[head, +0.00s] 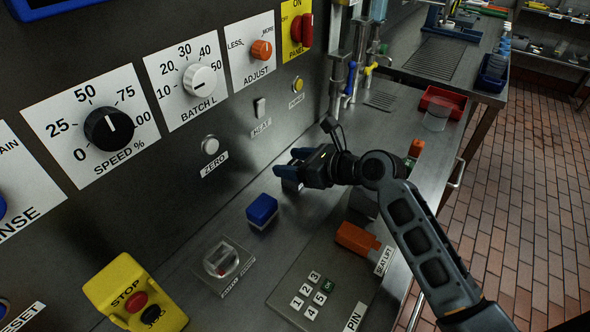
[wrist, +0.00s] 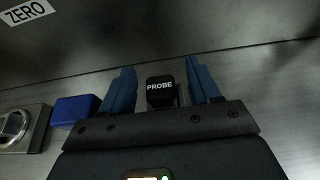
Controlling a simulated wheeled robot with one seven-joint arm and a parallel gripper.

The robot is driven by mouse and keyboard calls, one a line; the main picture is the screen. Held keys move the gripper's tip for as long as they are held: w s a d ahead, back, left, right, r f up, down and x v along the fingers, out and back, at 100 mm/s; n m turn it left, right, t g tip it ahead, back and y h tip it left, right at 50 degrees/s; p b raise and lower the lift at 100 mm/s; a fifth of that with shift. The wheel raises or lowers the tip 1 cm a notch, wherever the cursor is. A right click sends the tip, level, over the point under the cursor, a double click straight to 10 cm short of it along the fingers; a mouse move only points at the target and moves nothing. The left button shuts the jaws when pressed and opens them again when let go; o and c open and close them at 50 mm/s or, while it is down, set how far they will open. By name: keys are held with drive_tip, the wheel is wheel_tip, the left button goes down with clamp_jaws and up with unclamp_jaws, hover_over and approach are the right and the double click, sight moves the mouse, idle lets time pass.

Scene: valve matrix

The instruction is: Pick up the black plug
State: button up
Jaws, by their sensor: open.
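The black plug (wrist: 160,92), marked PROBE in white, stands between the two blue fingers of my gripper (wrist: 162,78) in the wrist view. A dark gap shows on each side of it, so the fingers look apart from it. My gripper (head: 291,163) is open, low over the steel counter near the panel wall in the head view. In that view the plug is hidden or too dark to make out at the fingers.
A blue block (head: 262,211) sits left of my gripper; it also shows in the wrist view (wrist: 75,110). Nearby are a clear-covered switch (head: 221,260), a PIN keypad (head: 312,296) and an orange seat-lift block (head: 357,240). The knobbed panel (head: 150,150) rises behind.

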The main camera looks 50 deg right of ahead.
drive_tip(key=shift+w+f, duration=0.25)
drive_tip(key=shift+w, duration=0.35)
drive_tip(key=shift+c, duration=0.4)
drive_tip(key=c, duration=1)
drive_tip(key=shift+r, duration=0.15)
